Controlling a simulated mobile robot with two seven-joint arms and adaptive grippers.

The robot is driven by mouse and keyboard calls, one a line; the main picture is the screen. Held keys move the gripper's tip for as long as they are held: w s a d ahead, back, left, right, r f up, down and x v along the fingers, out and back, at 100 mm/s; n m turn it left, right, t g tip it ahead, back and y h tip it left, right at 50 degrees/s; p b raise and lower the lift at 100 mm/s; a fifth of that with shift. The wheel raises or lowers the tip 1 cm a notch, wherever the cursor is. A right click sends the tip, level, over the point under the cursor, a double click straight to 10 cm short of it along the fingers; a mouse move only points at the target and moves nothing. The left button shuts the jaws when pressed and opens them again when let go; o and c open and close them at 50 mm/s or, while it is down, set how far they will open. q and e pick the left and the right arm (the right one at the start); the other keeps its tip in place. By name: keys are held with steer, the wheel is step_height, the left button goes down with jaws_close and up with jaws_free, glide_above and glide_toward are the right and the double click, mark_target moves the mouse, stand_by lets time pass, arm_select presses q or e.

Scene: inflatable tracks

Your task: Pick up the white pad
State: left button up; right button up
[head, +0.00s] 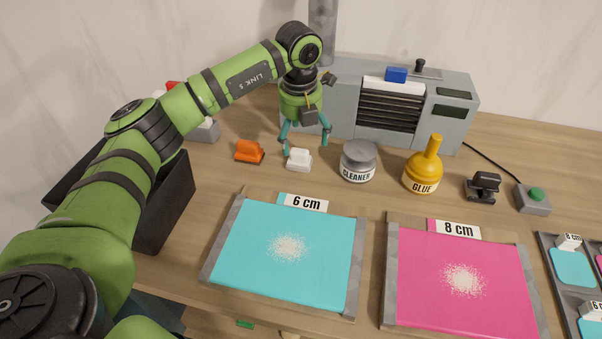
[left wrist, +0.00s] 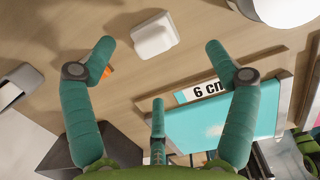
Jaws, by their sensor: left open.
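The white pad (head: 299,159) is a small white block with a raised grip on top. It lies on the wooden table between an orange pad and the cleaner jar. My left gripper (head: 306,137) is open and points down just above and behind it, with nothing in its fingers. In the left wrist view, the white pad (left wrist: 154,36) shows between the two outer fingertips and slightly beyond them. The left gripper's (left wrist: 160,48) fingers are spread wide and apart from the pad.
The orange pad (head: 249,151) lies close left of the white pad. The cleaner jar (head: 358,161) stands close right, then the glue bottle (head: 423,170). A grey machine (head: 455,113) stands behind. The 6 cm cyan sheet (head: 325,260) and 8 cm pink sheet (head: 425,300) lie in front.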

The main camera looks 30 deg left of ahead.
mark_target(299, 151)
arm_select(q)
step_height(299, 151, down, 2)
steer(key=shift+a+f+p, duration=0.1)
steer(key=shift+a+p, duration=0.05)
steer(key=shift+p, duration=0.4)
steer(key=f, duration=0.1)
steer(key=f+p, duration=0.1)
steer(key=f, duration=0.1)
steer(key=shift+w+a+f, duration=0.35)
steer(key=shift+a, duration=0.05)
steer(key=shift+f, duration=0.5)
steer(key=c, duration=1.3)
arm_select(e)
steer(key=shift+w+a+r, duration=0.2)
steer(key=shift+w+r, duration=0.75)
steer(key=shift+r, duration=0.15)
